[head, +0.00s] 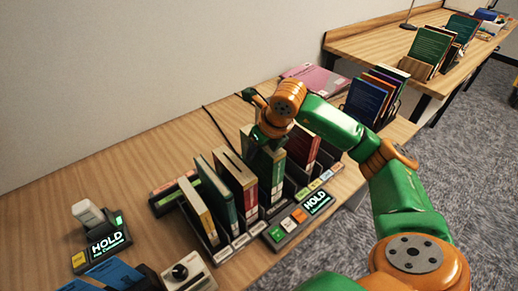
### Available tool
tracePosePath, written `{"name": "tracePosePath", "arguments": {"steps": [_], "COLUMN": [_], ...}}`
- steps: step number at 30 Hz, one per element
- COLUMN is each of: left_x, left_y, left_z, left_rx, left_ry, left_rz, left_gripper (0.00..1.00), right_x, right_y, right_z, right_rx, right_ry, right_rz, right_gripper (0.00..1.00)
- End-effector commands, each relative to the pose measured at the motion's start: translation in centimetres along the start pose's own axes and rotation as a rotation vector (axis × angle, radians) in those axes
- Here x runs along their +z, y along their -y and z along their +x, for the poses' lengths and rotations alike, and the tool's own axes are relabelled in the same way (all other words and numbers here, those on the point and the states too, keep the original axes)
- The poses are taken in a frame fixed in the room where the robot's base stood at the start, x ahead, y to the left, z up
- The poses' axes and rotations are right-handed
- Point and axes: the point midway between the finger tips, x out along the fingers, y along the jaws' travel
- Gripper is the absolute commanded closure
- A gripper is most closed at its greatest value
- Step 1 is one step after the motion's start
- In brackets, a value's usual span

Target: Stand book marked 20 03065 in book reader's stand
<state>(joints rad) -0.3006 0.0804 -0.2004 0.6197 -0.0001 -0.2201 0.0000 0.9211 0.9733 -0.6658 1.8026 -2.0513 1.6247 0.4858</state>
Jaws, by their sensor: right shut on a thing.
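My right gripper (270,132) is shut on the top of a dark green book (277,176), which is upright within the row of books at the desk rack (237,247). The book's marking is too small to read, so I cannot tell whether it is 20 03065. Whether its bottom edge is clear of the rack is hidden. A reader device (106,247) with a lit HOLD screen and a pale upright part is at the lower left. I cannot tell which object is the reader's stand. My left gripper is not in view.
A cream book (199,210), a green book (217,197) and a dark red book (302,150) stand close by. Another HOLD screen (316,203) is in front of the rack. More books (366,98) stand behind my right arm.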

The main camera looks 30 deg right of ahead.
Motion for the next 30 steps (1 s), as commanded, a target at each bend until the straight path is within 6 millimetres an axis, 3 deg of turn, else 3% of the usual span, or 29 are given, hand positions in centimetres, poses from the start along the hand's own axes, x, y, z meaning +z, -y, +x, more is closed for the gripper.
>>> {"name": "tracePosePath", "arguments": {"steps": [17, 18, 21, 30], "left_x": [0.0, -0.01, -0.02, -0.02], "left_y": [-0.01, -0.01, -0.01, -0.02], "left_z": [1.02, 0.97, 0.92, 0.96], "left_rx": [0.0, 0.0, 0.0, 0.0], "left_ry": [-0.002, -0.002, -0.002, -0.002], "left_rz": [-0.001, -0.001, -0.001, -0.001], "left_gripper": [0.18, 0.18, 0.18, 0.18], "right_x": [-0.37, -0.35, -0.34, -0.39], "right_y": [0.0, 0.0, 0.0, -0.01], "right_z": [0.96, 0.91, 0.87, 0.84], "right_rx": [0.0, 0.0, 0.0, 0.0], "right_ry": [0.001, 0.001, 0.001, -0.001], "right_rz": [0.0, 0.0, 0.0, 0.0], "right_gripper": [1.0, 0.47, 0.2, 0.18]}}
